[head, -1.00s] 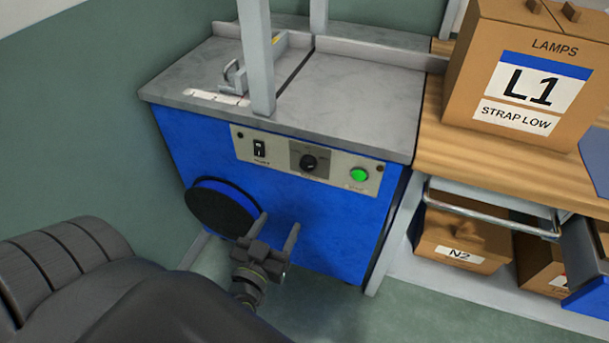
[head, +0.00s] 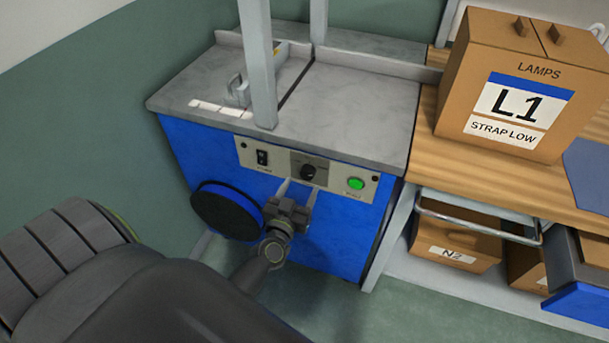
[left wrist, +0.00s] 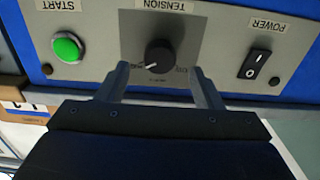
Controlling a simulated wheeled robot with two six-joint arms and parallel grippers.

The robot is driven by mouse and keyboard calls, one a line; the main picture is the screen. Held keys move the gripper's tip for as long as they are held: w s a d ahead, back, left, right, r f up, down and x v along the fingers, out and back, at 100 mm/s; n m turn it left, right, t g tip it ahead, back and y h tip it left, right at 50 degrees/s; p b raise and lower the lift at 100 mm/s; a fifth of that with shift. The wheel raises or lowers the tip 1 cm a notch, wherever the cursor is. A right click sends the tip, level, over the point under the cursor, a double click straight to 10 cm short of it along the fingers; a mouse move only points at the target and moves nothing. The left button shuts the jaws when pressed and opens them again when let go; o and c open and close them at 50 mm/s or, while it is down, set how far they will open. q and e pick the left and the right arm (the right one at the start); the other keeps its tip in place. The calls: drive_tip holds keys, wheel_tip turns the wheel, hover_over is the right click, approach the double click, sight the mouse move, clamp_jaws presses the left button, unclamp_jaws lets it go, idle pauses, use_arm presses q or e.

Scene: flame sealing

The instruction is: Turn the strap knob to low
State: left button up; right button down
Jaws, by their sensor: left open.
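The strap knob (head: 308,172) is a round black dial on the front control panel (head: 249,154) of the blue strapping machine. In the left wrist view the knob (left wrist: 159,56) appears upside down under the TENSION label, with a white pointer mark towards the lower left. My left gripper (head: 299,188) is open just below the knob in the head view. In the left wrist view its two fingers (left wrist: 160,80) stand apart on either side of the knob's near edge; I cannot tell whether they touch it. My right gripper is out of view.
A green START button (left wrist: 67,47) and a black POWER switch (left wrist: 255,64) flank the knob. A box labelled L1, STRAP LOW (head: 515,100) stands on the wooden bench (head: 450,165). A black round reel (head: 225,210) is on the machine's front.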

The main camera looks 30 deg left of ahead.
sight(306, 176)
use_arm(q)
drive_tip(key=shift+x, duration=2.05)
drive_tip(key=c, duration=1)
drive_tip(key=shift+o, duration=0.2)
